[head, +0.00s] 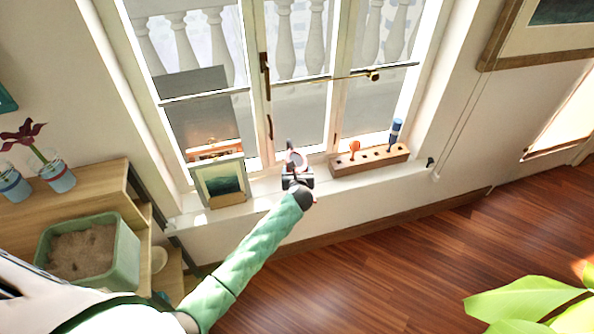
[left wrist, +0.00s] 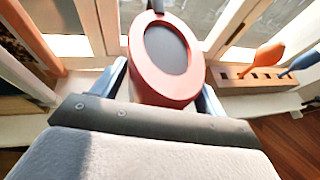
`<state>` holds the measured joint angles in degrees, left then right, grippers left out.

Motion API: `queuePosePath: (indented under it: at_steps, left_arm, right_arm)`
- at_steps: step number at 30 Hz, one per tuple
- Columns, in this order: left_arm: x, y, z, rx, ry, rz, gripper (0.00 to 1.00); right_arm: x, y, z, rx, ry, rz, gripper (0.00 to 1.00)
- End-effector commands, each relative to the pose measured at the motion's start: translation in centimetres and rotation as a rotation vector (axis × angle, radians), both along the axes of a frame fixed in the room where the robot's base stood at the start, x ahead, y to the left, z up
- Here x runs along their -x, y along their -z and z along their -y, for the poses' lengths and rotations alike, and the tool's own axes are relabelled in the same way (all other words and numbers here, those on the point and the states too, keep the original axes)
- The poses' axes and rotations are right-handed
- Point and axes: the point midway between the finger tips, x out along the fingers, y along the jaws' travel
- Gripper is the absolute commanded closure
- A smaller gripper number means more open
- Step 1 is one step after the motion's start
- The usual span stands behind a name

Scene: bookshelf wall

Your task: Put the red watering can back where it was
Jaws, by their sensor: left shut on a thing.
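The red watering can (left wrist: 170,93) fills the top middle of the left wrist view, its dark round opening facing the camera. In the head view only a small part of it (head: 297,158) shows beyond my left gripper (head: 298,172). My left gripper is shut on the can, with a bluish finger on each side of it in the wrist view (left wrist: 163,85). The can is at the window sill (head: 262,203), between the framed picture and the wooden block. I cannot tell whether its base touches the sill. My right gripper is not in view.
A framed picture (head: 220,181) leans on the sill to the left. A wooden block with holes (head: 370,161) holds an orange tool (head: 354,147) and a blue tool (head: 395,131) to the right. A green planter (head: 127,255) stands on a wooden shelf at left. Leaves fill the lower right.

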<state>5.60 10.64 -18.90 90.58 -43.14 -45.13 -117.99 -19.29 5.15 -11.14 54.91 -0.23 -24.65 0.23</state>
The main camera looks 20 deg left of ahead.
Motion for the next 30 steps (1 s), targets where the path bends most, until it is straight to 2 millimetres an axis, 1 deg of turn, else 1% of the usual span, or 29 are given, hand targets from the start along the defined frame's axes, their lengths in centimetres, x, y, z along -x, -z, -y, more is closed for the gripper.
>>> queuePosePath:
  at_steps: [5,11,20,21,23,24,30]
  left_arm:
    - [0.0,0.6,0.0,0.001,0.001,0.002,0.63]
    - [0.0,0.6,0.0,0.000,0.001,0.001,0.63]
    - [0.0,1.3,0.0,-0.001,0.001,0.001,0.63]
    - [0.0,1.4,0.0,0.000,0.000,0.000,0.19]
    - [0.0,1.3,0.0,0.000,0.000,0.000,0.07]
    - [0.0,1.3,0.0,0.000,0.000,0.000,0.05]
    - [0.0,1.3,0.0,0.000,0.001,0.000,0.05]
  right_arm:
    - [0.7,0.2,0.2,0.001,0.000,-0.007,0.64]
    - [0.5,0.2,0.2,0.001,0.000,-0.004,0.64]
    - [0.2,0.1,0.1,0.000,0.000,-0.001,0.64]
    - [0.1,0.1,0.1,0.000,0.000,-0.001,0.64]
    - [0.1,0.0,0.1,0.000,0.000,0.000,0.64]
    - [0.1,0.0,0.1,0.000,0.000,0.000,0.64]
    - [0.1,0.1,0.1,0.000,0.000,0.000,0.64]
